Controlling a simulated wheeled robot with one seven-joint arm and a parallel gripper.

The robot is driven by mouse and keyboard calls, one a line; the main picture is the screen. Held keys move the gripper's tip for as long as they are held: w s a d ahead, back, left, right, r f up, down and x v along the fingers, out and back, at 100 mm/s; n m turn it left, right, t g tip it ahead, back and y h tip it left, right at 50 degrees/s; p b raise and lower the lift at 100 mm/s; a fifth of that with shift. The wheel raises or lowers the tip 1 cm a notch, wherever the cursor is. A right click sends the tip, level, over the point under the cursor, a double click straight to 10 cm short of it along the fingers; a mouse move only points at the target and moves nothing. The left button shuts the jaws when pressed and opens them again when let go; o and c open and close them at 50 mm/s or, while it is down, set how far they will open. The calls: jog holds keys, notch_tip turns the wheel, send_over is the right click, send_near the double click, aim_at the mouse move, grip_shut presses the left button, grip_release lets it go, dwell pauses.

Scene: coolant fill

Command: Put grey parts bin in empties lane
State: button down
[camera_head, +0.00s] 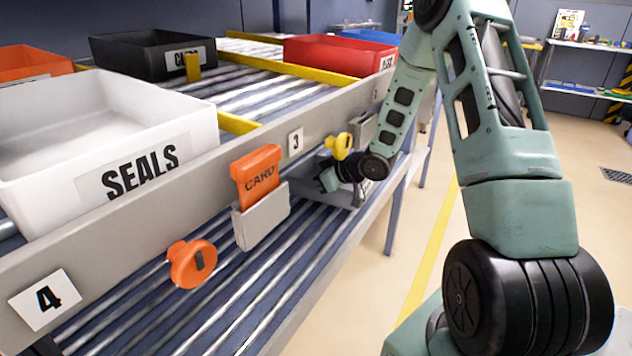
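A grey parts bin (318,190) sits low on the right part of the lower roller lane (258,292), below the front rail. It is partly hidden by my gripper and wrist, and a bit of a white label shows at its right end. My gripper (324,180) is black and reaches in from the right, at the bin's near side. The fingertips are small and dark, so I cannot tell whether they are open, shut or touching the bin. No sign naming the empties lane is readable.
On the upper rollers stand a white SEALS bin (130,145), a black bin (150,60), a red bin (320,56) and an orange bin (35,62).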

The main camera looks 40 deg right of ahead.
jog(key=shift+f, duration=0.45)
jog(key=c, duration=1.6)
grip_release()
jog(key=shift+o, duration=0.2)
jog(key=shift+r, duration=0.1)
notch_tip(320, 180, up, 7)
jog(key=p, duration=0.7)
